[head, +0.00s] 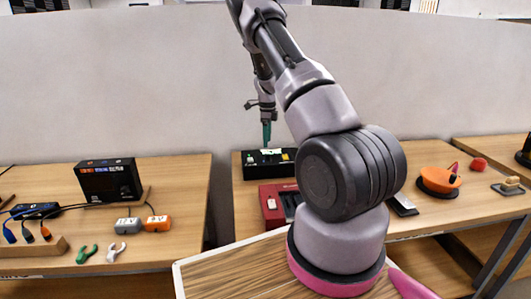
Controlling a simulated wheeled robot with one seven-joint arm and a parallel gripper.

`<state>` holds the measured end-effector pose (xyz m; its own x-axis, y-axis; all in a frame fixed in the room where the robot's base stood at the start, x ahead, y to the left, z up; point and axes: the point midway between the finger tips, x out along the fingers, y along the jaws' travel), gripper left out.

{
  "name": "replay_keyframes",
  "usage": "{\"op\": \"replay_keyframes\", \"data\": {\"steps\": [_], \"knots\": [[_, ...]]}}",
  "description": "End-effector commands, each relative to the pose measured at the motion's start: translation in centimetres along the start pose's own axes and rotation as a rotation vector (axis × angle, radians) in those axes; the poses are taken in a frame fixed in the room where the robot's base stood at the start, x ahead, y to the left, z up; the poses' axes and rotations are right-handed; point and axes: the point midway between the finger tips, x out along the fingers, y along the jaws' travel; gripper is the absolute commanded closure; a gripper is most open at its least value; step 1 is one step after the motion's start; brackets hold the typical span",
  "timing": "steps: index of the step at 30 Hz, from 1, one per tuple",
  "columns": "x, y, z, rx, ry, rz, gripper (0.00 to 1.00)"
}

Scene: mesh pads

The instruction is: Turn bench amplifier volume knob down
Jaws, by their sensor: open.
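My gripper (267,141) has teal fingers and points down just above a low black box (252,171) on the middle bench. The box has a pale panel and a small yellow part on top. It may be the bench amplifier, but I cannot tell for sure. The volume knob cannot be made out at this size. The fingertips are at the box's back edge in the picture; I cannot tell whether they touch it. My arm hides the box's right side. I see nothing held in the fingers.
A red case (270,206) stands in front of the black box. On the left bench are a black unit with a display (108,182), grey (128,226) and orange (158,223) blocks, and cables. An orange round object (436,168) sits at right. A grey wall stands behind.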

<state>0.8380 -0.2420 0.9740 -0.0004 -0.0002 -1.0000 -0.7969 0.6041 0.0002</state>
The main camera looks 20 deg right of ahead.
Motion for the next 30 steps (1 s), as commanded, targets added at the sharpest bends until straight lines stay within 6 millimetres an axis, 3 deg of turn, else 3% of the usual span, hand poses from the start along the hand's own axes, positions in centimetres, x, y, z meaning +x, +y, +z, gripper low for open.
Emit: {"op": "replay_keyframes", "data": {"steps": [3, 9, 22, 23, 27, 30], "knots": [[2.5, 0.1, 0.0, -0.001, 0.002, 0.003, 0.36], [5.3, 0.0, 0.0, -0.001, 0.0, 0.001, 0.36], [6.4, 0.0, 0.0, -0.002, 0.0, 0.0, 0.36], [6.4, 0.0, 0.0, -0.002, 0.0, 0.0, 0.43], [6.4, 0.0, 0.0, -0.002, 0.0, 0.0, 0.97], [6.3, 0.0, 0.0, -0.002, 0.0, -0.001, 1.0]]}}
